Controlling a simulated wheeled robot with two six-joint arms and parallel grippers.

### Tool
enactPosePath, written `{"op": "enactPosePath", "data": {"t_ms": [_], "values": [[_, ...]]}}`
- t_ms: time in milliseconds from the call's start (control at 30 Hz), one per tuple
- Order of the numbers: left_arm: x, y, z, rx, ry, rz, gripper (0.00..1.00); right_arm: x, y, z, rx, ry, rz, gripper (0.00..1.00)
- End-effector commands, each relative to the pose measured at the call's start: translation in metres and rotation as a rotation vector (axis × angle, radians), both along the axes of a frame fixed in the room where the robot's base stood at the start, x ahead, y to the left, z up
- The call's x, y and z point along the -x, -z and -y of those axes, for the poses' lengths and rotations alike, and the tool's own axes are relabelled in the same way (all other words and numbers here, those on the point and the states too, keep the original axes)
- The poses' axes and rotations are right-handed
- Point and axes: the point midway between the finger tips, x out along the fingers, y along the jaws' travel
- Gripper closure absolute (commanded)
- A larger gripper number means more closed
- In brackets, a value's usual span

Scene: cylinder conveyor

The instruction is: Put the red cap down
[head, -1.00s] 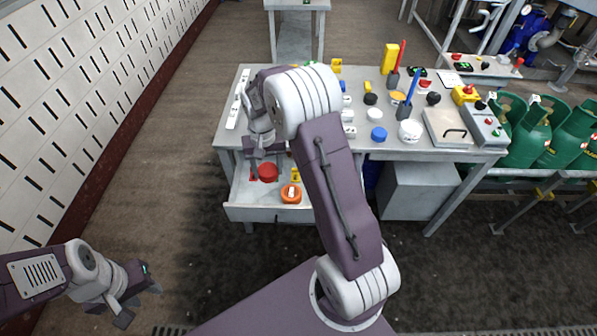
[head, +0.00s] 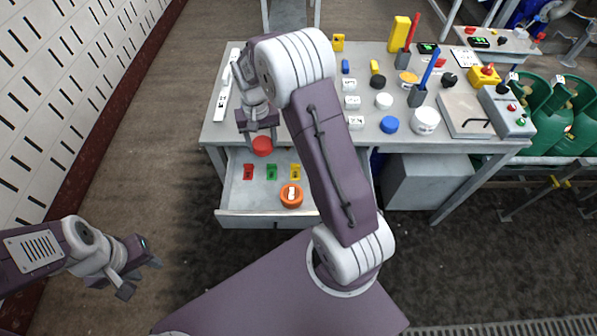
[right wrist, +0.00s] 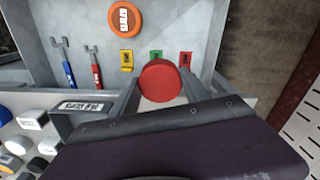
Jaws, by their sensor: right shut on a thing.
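The red cap (head: 262,146) is held between the fingers of my right gripper (head: 259,134), above the back part of the open drawer. In the right wrist view the red cap (right wrist: 160,81) sits between the two fingertips (right wrist: 160,88), and the drawer floor shows beyond it. My left gripper (head: 132,277) is empty and low at the left, away from the table. Its jaws look apart.
The open drawer (head: 245,219) holds red (head: 248,171), green (head: 271,172) and yellow (head: 295,171) tags, an orange round thing (head: 291,196), and two wrenches (right wrist: 66,68). The tabletop (head: 350,140) carries many caps, boxes and tools. Green gas cylinders (head: 560,120) stand at the right.

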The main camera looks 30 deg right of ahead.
Motion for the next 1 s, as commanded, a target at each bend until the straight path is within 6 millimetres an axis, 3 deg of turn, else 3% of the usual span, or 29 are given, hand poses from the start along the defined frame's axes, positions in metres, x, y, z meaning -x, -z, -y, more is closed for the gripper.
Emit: {"op": "enactPosePath", "data": {"t_ms": [33, 300, 667, 1000], "values": [[0.0, 0.019, 0.0, 0.0, 0.0, 0.0, 0.64, 0.0, 0.019, 0.0, 0.0, 0.0, 0.0, 0.84], [-0.001, 0.057, 0.0, 0.0, 0.0, 0.0, 0.64, 0.0, 0.057, 0.0, 0.0, 0.0, 0.0, 0.84], [-0.001, 0.056, 0.0, 0.0, 0.0, 0.001, 0.64, 0.002, 0.058, -0.004, -0.001, -0.001, -0.002, 0.84], [-0.001, 0.072, 0.0, 0.0, 0.0, 0.001, 0.64, 0.037, 0.112, -0.082, 0.001, -0.006, -0.004, 0.84]]}}
